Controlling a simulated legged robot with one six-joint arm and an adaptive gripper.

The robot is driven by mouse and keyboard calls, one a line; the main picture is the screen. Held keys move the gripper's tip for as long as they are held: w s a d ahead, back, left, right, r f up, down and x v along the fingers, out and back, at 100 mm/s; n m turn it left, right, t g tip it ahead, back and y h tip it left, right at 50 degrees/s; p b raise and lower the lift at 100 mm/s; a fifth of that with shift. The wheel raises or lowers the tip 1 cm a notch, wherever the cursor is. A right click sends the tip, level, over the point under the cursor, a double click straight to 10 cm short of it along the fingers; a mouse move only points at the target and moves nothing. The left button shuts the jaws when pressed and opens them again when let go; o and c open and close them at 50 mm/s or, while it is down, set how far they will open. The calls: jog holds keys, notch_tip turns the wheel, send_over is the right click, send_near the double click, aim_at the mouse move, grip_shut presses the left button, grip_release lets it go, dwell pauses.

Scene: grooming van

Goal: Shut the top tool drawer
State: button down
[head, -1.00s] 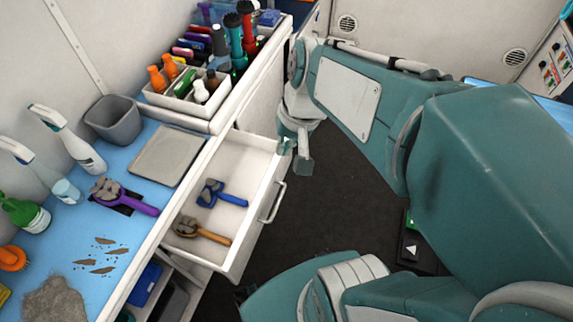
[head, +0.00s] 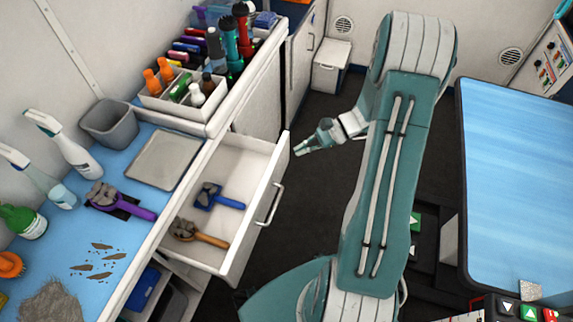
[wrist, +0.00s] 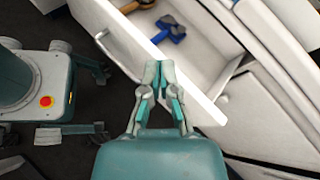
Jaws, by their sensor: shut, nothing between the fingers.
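The white top tool drawer (head: 262,206) stands pulled out from the left counter in the head view. Inside it lie a blue-handled brush (head: 219,197) and an orange-handled brush (head: 200,234). Its bar handle (head: 270,204) is on the front face. My gripper (head: 297,151) is shut and empty, just right of the drawer's far front corner in the head view. In the wrist view my gripper (wrist: 160,66) lies over the top edge of the drawer front (wrist: 185,80). I cannot tell whether it touches the drawer.
The blue counter (head: 60,250) holds a grey tray (head: 164,158), a grey bin (head: 109,121), spray bottles (head: 62,140) and a purple-handled brush (head: 122,205). A bottle caddy (head: 170,104) stands behind. A blue-topped table (head: 515,180) is at right. Dark floor lies between.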

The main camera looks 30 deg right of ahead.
jog(key=d+f+m+t+y, duration=0.1)
jog(key=d+f+m+t, duration=0.35)
jog(key=f, duration=0.35)
jog(key=m+t+h, duration=0.1)
jog(key=m+t, duration=0.5)
jog(key=m, duration=0.1)
send_near(280, 164)
jog(key=shift+n, duration=0.25)
jog(key=x, duration=0.7)
jog(key=shift+w+a+f, duration=0.15)
jog(key=shift+w, duration=0.2)
jog(key=shift+w+a, duration=0.1)
jog(key=x, duration=2.4)
jog(key=shift+f, duration=0.2)
jog(key=shift+w+a+r, duration=0.1)
jog(key=shift+w, duration=0.05)
jog(key=shift+a, duration=0.1)
